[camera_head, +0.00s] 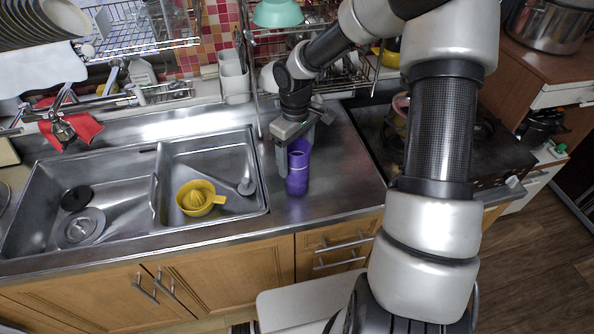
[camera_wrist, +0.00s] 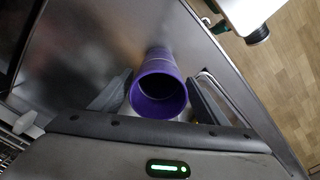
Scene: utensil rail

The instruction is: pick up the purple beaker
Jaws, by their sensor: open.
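The purple beaker (camera_head: 297,175) stands upright on the steel counter just right of the sink. My gripper (camera_head: 293,158) is over it from above, with the fingers reaching down around its upper part. In the wrist view the beaker (camera_wrist: 158,92) shows its open, empty-looking rim between the two fingers of my gripper (camera_wrist: 160,105). A gap shows between the beaker and the right finger; the left finger is close to the wall, and I cannot tell if it touches. The jaws are open.
A double sink (camera_head: 160,225) lies to the left, with a yellow juicer (camera_head: 200,198) in its right basin. A dark stove (camera_head: 380,140) is to the right. White containers (camera_head: 234,77) and a dish rack (camera_head: 270,45) stand behind. The counter's front edge is close to the beaker.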

